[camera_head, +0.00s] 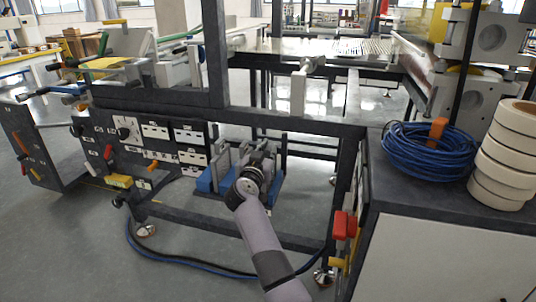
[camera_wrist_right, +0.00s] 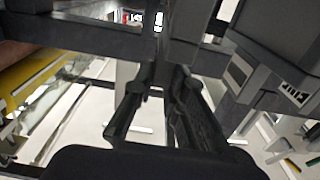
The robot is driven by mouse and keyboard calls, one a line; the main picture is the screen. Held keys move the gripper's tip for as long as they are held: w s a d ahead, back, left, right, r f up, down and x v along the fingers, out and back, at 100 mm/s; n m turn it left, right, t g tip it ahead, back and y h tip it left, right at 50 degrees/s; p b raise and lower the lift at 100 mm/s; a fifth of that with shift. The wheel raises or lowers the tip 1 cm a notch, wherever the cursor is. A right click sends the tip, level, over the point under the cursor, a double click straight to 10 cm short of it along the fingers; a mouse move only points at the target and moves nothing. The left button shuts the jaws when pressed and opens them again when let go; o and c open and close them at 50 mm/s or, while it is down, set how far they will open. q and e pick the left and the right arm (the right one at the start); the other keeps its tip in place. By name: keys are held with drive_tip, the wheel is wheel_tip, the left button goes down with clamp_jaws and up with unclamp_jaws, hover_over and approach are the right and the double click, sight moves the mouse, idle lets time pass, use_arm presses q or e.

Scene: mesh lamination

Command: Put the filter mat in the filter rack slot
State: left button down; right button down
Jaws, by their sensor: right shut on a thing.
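My right gripper (camera_head: 258,158) reaches down under the machine frame, over a low rack with a blue base (camera_head: 204,184) and grey upright plates (camera_head: 222,158). I take this to be the filter rack; my gripper and wrist hide part of it. In the right wrist view, the two dark fingers of my right gripper (camera_wrist_right: 163,76) point away from the camera, with a dark grey piece between and beyond them. It seems to be the filter mat, but its outline blends with the fingers and the dark frame. I cannot tell whether it is inside a slot. My left gripper is not in view.
Dark frame beams (camera_head: 290,122) run above and around the rack. A control panel (camera_head: 150,140) stands left of it. At right, a cabinet top (camera_head: 420,190) carries a blue cable coil (camera_head: 428,152) and white tape rolls (camera_head: 505,155). A dark hose (camera_head: 190,262) lies on the floor.

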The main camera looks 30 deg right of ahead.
idle(0.3)
drive_tip(key=c, duration=1.6)
unclamp_jaws()
